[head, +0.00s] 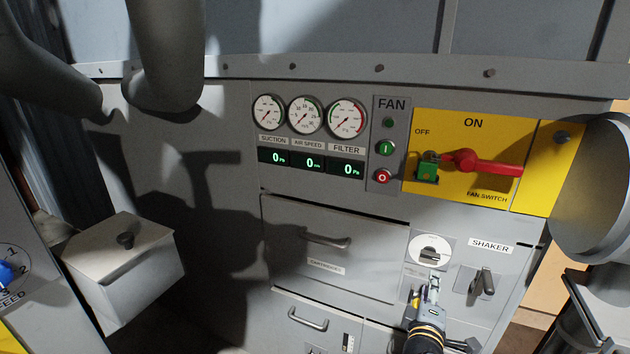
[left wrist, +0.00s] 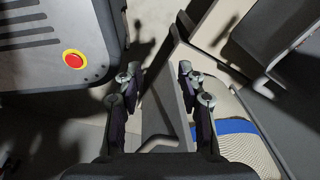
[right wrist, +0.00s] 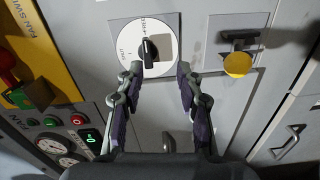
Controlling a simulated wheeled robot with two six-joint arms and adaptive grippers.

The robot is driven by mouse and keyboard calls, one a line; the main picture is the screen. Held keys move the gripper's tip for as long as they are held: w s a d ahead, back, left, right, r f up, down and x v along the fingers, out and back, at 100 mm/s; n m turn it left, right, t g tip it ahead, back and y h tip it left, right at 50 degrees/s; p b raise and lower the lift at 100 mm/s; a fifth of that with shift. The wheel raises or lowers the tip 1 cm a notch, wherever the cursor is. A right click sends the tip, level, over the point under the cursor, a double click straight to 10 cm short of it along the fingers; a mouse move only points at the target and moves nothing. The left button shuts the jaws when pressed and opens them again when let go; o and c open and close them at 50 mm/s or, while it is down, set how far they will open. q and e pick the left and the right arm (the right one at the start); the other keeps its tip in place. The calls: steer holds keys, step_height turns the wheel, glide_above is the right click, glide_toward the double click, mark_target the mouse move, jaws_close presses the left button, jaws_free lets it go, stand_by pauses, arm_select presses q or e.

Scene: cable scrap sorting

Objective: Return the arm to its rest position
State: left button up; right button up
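My right gripper (head: 431,290) is in front of the panel's lower right, just below a round white dial with a black knob (head: 430,251). In the right wrist view the gripper (right wrist: 158,78) is open with nothing between its fingers. The dial with its black knob (right wrist: 149,52) lies beyond the fingertips; whether they touch it I cannot tell. My left gripper (left wrist: 157,75) shows only in the left wrist view. It is open and empty above a floor area beside grey housings.
The fan switch has a red handle (head: 485,164) and a green padlock (head: 427,172). The shaker lever (head: 484,283) is right of the dial. A drawer handle (head: 326,241) sticks out on the left. A lidded grey box (head: 125,275) juts out. A red button (left wrist: 73,60) is near my left gripper.

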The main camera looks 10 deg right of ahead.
steer(key=s+a+f+m+g+y, duration=0.4)
steer(key=s+a+f+m+g, duration=0.1)
steer(key=s+f, duration=0.45)
steer(key=s+a+f+m+g+y, duration=0.5)
steer(key=s+f, duration=0.3)
steer(key=s, duration=0.3)
steer(key=s+d+f+g, duration=0.1)
steer(key=d+f, duration=0.1)
steer(key=f, duration=0.9)
steer(key=s+d+f+g, duration=0.1)
steer(key=f, duration=1.1)
steer(key=s+d+f+g, duration=0.1)
steer(key=s+f, duration=1.7)
steer(key=s, duration=0.1)
steer(key=shift+d, duration=0.25)
